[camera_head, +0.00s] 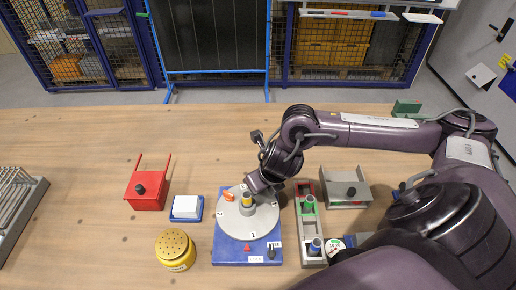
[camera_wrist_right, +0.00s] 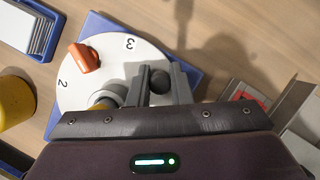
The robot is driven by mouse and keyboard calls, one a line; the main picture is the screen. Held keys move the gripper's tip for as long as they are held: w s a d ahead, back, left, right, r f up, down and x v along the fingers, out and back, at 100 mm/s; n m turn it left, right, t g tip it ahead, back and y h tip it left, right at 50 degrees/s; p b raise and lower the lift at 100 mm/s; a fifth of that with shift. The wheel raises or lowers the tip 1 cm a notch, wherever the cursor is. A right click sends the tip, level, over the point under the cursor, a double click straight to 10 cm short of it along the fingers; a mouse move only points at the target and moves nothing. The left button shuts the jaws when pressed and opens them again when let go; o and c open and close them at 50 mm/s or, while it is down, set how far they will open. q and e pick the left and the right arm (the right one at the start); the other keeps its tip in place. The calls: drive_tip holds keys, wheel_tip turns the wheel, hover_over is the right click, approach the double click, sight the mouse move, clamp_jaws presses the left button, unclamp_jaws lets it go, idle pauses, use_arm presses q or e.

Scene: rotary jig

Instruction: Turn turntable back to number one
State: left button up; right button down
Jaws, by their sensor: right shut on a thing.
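The turntable (camera_head: 235,228) is a pale round disc with printed numbers on a blue base (camera_head: 230,255). It also shows in the wrist view (camera_wrist_right: 118,65), with 2 and 3 readable. An orange piece (camera_head: 228,196) and a grey holder with a yellow-banded cylinder (camera_head: 247,201) sit on it. A small mark that looks like 1 is at the disc's front, close to a red pointer (camera_head: 247,247) on the base. My right gripper (camera_wrist_right: 158,76) is at the disc's far edge, shut on a dark round knob (camera_wrist_right: 159,82). My left gripper is out of view.
A grey rack (camera_head: 311,245) with green and blue cylinders and a metal box (camera_head: 346,188) stand right of the turntable. A white card stack (camera_head: 186,207), a yellow pot (camera_head: 175,251) and a red box (camera_head: 147,190) stand left.

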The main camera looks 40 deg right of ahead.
drive_tip(key=shift+s+d+r+m+h+p, duration=0.2)
drive_tip(key=shift+s+m+h+p, duration=0.25)
drive_tip(key=shift+m+p, duration=0.55)
drive_tip(key=shift+m, duration=0.3)
drive_tip(key=c, duration=1.3)
unclamp_jaws()
drive_tip(key=shift+s+f, duration=0.1)
drive_tip(key=shift+s, duration=0.1)
drive_tip(key=p+v, duration=0.1)
drive_tip(key=v, duration=0.6)
drive_tip(key=shift+s+r, duration=0.1)
drive_tip(key=shift+r, duration=0.25)
